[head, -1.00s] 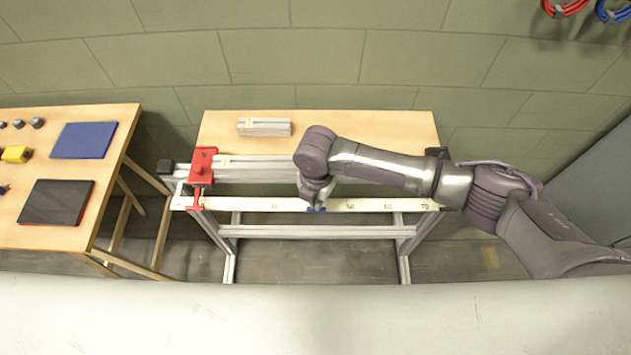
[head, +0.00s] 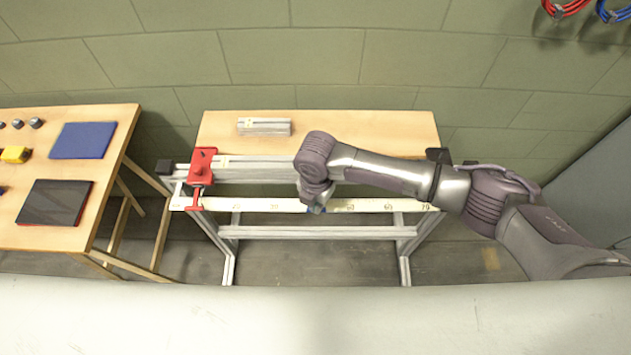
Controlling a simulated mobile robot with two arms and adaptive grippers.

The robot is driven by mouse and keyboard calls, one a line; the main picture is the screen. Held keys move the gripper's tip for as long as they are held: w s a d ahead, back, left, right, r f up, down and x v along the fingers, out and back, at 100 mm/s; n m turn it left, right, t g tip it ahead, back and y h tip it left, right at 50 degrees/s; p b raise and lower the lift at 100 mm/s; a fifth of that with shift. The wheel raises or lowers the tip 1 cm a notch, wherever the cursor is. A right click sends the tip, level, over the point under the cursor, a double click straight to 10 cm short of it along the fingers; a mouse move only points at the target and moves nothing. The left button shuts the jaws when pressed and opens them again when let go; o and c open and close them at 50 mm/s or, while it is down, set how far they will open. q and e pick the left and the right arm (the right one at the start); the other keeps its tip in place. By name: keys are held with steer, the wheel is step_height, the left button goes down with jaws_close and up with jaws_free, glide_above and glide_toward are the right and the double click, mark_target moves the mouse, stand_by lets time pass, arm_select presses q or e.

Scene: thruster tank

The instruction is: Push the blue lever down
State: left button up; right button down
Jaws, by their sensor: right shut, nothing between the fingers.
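Only a small bit of blue (head: 318,210) shows in the head view, at the tip of my right arm by the front edge of the white ruler rail. It seems to be the blue lever, but it is mostly hidden by my wrist, so I cannot tell its tilt. My right gripper (head: 316,203) is shut and empty, pointing down at the blue bit. Whether they touch cannot be told. My left gripper is out of view.
The white ruler rail (head: 250,204) runs along the front of the wooden bench (head: 375,127), with a red clamp (head: 201,168) at its left end. A grey metal block (head: 264,127) lies at the back. Another wooden table (head: 107,171) stands left, holding a blue panel (head: 83,140).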

step_height(320, 180, up, 9)
steer(key=p, duration=0.8)
stand_by(0.5)
